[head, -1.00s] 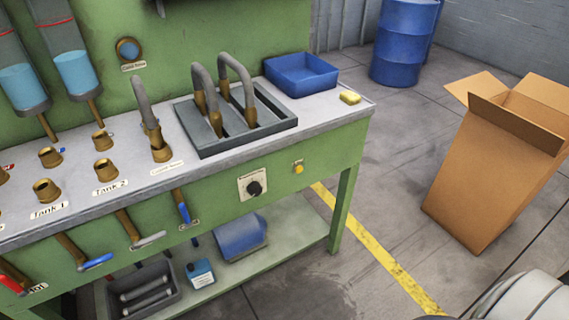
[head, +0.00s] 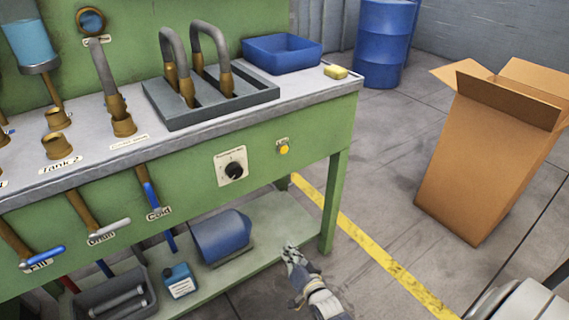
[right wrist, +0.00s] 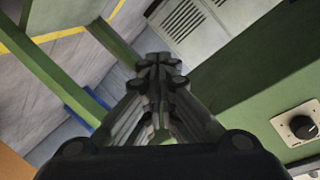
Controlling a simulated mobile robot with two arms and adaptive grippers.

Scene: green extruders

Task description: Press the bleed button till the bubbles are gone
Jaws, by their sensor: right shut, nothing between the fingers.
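The yellow round button (head: 284,149) sits on the green front panel of the bench, right of the black dial (head: 234,170), under a small label; I take it for the bleed button. My right gripper (head: 292,254) is low in front of the bench's right end, below the button and apart from it. In the right wrist view its fingers (right wrist: 160,66) are shut with nothing between them. The dial also shows there at the right edge (right wrist: 302,127). A round sight glass (head: 91,21) is on the back panel; it is too small to tell any bubbles. My left gripper is not in view.
Handled levers, such as the Cold lever (head: 150,195), stick out left of the dial. A cardboard box (head: 482,165) stands right; the floor between is clear.

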